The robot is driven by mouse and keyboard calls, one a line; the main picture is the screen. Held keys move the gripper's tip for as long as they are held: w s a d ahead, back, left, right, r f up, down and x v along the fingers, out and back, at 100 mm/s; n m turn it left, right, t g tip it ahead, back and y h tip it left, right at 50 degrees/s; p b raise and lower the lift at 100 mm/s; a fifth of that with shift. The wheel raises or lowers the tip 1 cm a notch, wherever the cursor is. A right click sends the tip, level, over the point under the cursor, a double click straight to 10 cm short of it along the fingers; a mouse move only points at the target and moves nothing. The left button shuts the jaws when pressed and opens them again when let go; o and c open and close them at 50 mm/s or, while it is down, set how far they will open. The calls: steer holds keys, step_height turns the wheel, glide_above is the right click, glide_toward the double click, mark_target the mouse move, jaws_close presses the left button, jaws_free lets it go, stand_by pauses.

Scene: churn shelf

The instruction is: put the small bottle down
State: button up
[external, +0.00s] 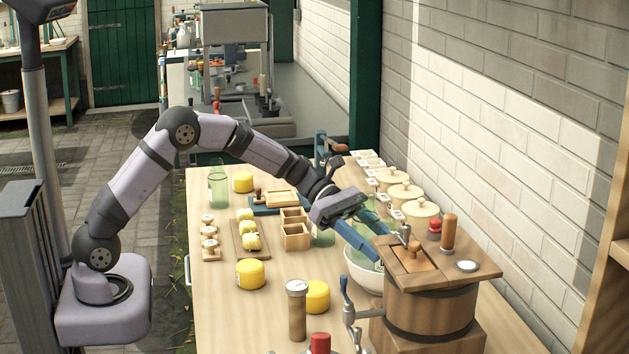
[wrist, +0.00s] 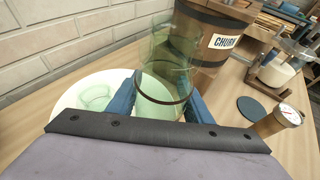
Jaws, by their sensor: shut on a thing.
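My gripper (wrist: 159,105) has its two blue fingers on either side of a clear green glass bottle (wrist: 165,70), shut on it. In the external view my gripper (external: 368,236) reaches over the table beside the wooden churn (external: 430,308), and the held bottle is mostly hidden by the fingers. In the wrist view the bottle is in front of the churn (wrist: 205,45). A white bowl (wrist: 65,103) lies to the left of and below the bottle, with another green glass piece (wrist: 97,97) in it. I cannot tell whether the held bottle touches anything beneath it.
The bowl (external: 360,280) sits close against the churn. Lidded cream crocks (external: 421,214) line the wall side. The left front of the table (external: 212,310) is clear.

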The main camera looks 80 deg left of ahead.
steer(key=o, duration=1.2)
steer(key=shift+c, duration=0.2)
steer(key=r+v, duration=0.1)
steer(key=v, duration=1.1)
steer(key=shift+r+b, duration=0.15)
steer(key=shift+b, duration=0.25)
